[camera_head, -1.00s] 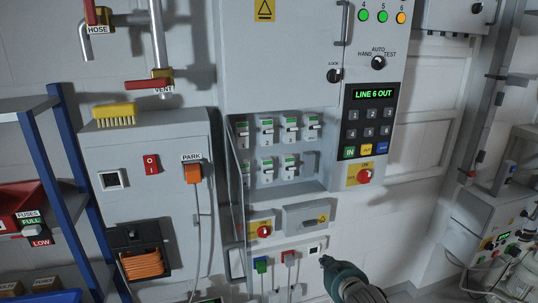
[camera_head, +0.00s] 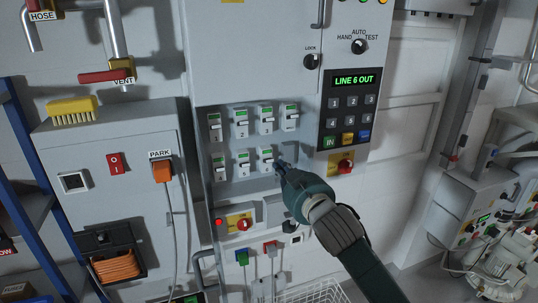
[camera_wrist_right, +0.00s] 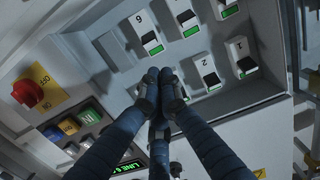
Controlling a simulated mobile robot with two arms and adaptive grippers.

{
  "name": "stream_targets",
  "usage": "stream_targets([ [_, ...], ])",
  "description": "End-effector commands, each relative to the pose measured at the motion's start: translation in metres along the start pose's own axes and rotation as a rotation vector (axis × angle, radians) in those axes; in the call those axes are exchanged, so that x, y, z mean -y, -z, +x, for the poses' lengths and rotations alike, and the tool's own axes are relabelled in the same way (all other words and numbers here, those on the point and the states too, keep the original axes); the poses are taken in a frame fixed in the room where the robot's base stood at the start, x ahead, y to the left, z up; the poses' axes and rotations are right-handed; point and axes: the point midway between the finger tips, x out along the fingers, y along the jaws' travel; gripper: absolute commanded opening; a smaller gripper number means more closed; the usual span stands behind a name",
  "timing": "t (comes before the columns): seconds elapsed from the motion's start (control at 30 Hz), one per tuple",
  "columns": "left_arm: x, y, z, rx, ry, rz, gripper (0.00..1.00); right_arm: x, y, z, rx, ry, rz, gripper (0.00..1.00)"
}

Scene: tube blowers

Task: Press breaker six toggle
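Several white breakers with green markings sit in two rows in a recessed grey panel (camera_head: 250,184). In the head view, the lower row has a left breaker (camera_head: 219,165), a middle breaker (camera_head: 243,162) and a right breaker (camera_head: 266,158). My right gripper (camera_head: 281,166) is just right of the lower right breaker; contact cannot be told. In the wrist view its fingers (camera_wrist_right: 160,78) are together and empty, below a breaker (camera_wrist_right: 147,37). My left gripper is out of view.
A keypad (camera_head: 348,110) with a green display (camera_head: 354,79) reading LINE 6 OUT is right of the breakers. A red rotary switch (camera_head: 345,166) is below it. Another rotary switch (camera_head: 242,224) and plugged cables are under the recess. An open door edge stands left of it.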

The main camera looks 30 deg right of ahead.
Motion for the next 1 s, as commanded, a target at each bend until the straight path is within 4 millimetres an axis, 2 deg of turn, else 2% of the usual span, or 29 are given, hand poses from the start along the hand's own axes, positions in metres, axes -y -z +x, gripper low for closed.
stream_targets([
  [0.3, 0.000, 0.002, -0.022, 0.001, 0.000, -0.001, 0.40, -0.001, 0.004, 0.055, 0.001, -0.002, 0.000, 0.00],
  [0.5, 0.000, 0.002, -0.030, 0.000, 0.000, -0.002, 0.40, -0.001, 0.002, 0.083, 0.001, -0.002, 0.000, 0.00],
  [0.7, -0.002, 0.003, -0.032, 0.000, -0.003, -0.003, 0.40, 0.000, 0.001, 0.093, 0.000, 0.000, -0.001, 0.00],
  [1.0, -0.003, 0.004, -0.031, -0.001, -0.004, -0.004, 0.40, 0.000, 0.000, 0.093, 0.000, 0.000, -0.001, 0.00],
])
